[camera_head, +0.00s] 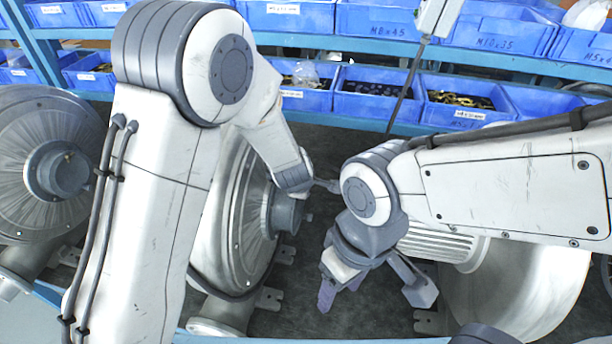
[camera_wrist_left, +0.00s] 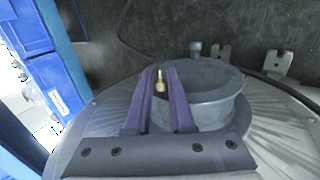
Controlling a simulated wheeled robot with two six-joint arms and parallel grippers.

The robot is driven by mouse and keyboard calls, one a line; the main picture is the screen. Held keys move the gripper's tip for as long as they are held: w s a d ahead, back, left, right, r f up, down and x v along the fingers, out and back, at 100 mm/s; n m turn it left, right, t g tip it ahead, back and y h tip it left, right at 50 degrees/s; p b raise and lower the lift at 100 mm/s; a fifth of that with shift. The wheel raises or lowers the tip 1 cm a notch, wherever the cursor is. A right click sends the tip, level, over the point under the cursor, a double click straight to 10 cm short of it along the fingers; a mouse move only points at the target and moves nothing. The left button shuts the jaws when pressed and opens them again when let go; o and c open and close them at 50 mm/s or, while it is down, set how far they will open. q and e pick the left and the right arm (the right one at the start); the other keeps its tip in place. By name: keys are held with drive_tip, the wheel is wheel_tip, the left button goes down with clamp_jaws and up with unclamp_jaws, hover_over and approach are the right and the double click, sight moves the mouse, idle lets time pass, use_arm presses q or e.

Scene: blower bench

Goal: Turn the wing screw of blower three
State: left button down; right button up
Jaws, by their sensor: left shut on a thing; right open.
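The middle blower (camera_head: 235,220) is a pale ribbed disc housing with a grey round hub (camera_head: 288,215). My left arm reaches over it, and its fingers are hidden in the head view. In the left wrist view my left gripper (camera_wrist_left: 163,78) has its two purple fingers closed around a small brass wing screw (camera_wrist_left: 160,85) beside the grey round hub (camera_wrist_left: 215,90). I cannot read which number this blower has. My right gripper (camera_head: 340,289) is open and empty, pointing down over the dark bench between the middle and right blowers.
Another blower (camera_head: 45,150) stands at the left, and a third (camera_head: 520,285) at the right, partly under my right arm. Blue bins (camera_head: 370,105) of small parts line the shelves behind. Dark bench (camera_head: 285,318) shows between the blowers.

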use_arm(q)
drive_tip(key=shift+w+r+g+p, duration=0.1)
drive_tip(key=shift+r+g+p, duration=0.25)
drive_tip(key=shift+p, duration=0.8)
drive_tip(key=shift+f+p, duration=0.2)
drive_tip(key=shift+p, duration=0.4)
use_arm(e)
wheel_tip(320, 180, up, 5)
drive_tip(key=shift+f, duration=0.15)
use_arm(q)
drive_tip(key=c, duration=1)
unclamp_jaws()
drive_tip(key=shift+f, duration=0.1)
